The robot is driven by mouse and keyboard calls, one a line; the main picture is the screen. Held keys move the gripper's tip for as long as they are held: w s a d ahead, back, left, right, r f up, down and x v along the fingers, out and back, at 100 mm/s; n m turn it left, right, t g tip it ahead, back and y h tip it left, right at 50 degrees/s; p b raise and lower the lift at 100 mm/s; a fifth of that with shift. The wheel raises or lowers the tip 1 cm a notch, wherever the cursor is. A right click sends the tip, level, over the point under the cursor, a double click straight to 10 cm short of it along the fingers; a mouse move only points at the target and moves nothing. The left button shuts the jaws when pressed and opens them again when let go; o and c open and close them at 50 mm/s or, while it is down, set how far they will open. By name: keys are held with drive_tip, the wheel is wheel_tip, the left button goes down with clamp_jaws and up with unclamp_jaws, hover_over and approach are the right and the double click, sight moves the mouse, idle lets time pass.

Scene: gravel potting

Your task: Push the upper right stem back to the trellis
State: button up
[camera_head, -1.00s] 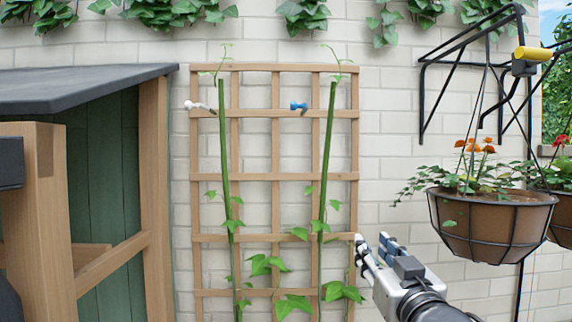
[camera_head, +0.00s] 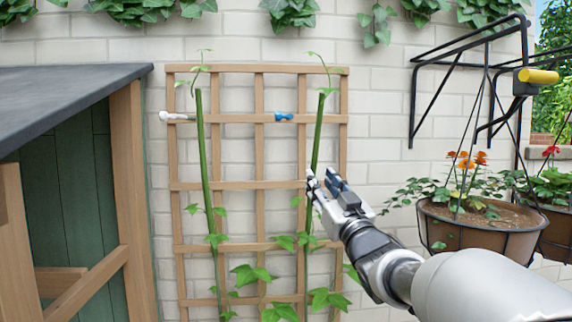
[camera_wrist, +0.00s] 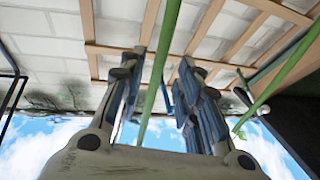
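The right stem (camera_head: 317,135) is a green stalk standing in front of the wooden trellis (camera_head: 259,187), its thin leafy tip leaning left near the top rail. My gripper (camera_head: 321,182) is beside its middle in the head view, at its right and low of the upper part. In the wrist view the fingers of my gripper (camera_wrist: 158,75) are spread, and the right stem (camera_wrist: 165,45) passes through the gap in the picture; I cannot tell whether they touch. A blue clip (camera_head: 283,117) is on the trellis left of the stem's upper part.
The left stem (camera_head: 204,150) stands in front of the trellis, with a white clip (camera_head: 177,117) to its left. A hanging basket (camera_head: 482,228) with orange flowers hangs on a black bracket at right. A dark-roofed wooden shelter (camera_head: 127,180) is at left.

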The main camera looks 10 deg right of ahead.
drive_tip(key=p+x, duration=0.1)
drive_tip(key=x, duration=0.4)
drive_tip(key=shift+w+a+r+p, duration=0.1)
drive_tip(key=shift+w+r+p, duration=0.05)
drive_tip(key=shift+w+p, duration=0.2)
drive_tip(key=shift+c, duration=0.3)
clamp_jaws()
